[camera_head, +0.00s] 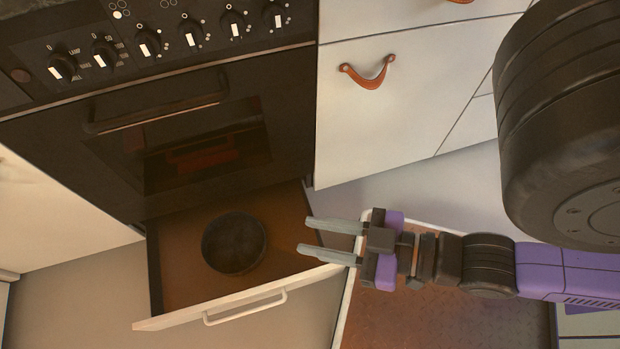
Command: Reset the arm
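My gripper (308,235) is at the end of my purple and black arm, which reaches in from the right. Its two grey fingers point left and are apart, with nothing between them. In the picture they lie over the right end of an open drawer (180,290) below the oven. A dark round bowl (234,243) sits in that drawer, left of the fingertips and apart from them.
The dark oven (60,150) has its door shut and knobs along the top. White cabinets with leather pulls (367,72) stand at its right. The open drawer's white front with its handle (245,307) juts into the room. Floor shows at lower left.

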